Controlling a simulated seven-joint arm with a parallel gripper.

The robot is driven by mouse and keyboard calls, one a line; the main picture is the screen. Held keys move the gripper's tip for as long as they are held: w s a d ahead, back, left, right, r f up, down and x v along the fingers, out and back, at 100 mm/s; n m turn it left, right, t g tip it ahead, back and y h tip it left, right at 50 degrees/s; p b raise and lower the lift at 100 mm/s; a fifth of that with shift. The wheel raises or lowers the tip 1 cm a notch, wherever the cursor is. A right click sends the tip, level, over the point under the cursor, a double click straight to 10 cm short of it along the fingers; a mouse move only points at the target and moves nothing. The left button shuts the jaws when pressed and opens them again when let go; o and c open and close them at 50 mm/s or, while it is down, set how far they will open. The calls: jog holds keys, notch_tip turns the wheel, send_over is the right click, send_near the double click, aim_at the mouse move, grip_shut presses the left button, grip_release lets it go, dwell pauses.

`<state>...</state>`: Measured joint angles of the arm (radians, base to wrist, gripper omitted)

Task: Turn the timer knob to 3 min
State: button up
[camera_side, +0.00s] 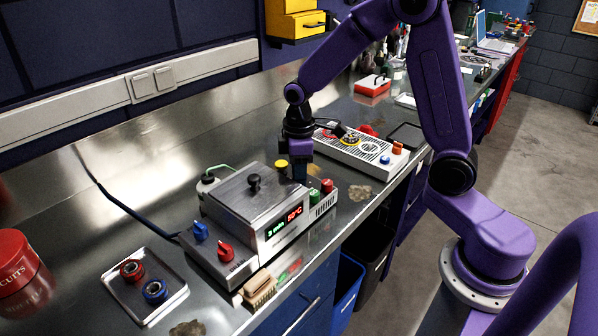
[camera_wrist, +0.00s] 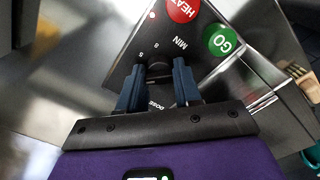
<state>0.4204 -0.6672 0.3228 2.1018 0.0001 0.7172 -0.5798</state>
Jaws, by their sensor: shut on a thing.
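My gripper (camera_side: 299,172) points down at the small panel with a red and a green button, at the right of the grey lidded bath (camera_side: 252,205). In the wrist view, my gripper's two blue fingers (camera_wrist: 159,72) stand on either side of a dark knob (camera_wrist: 160,74) and are shut on it. The panel around the knob carries the marks 5, 8 and MIN. In the side view my fingers hide the knob. The bath's display (camera_side: 284,222) seems to read 3 min in green and 50°C in red.
The red HEAT button (camera_wrist: 182,8) and green GO button (camera_wrist: 221,40) are close to my fingers. A blue knob (camera_side: 200,231) and a red knob (camera_side: 225,251) sit at the bath's left. A brush (camera_side: 259,289) and a tray (camera_side: 126,298) lie nearby.

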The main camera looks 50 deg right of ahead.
jog(key=shift+r, duration=0.1)
jog(key=o, duration=0.8)
jog(key=shift+c, duration=0.2)
notch_tip(320, 180, up, 17)
jog(key=shift+r, duration=0.2)
jog(key=s+a+f+n, duration=0.1)
jog(key=s+f, duration=0.2)
jog(key=s, duration=0.5)
jog(key=s+a+f+n, duration=0.1)
jog(key=s+f, duration=0.3)
jog(key=s, duration=0.5)
jog(key=s+a+f+n, duration=0.1)
jog(key=s+f, duration=0.3)
jog(key=s, duration=0.5)
jog(key=shift+s, duration=0.2)
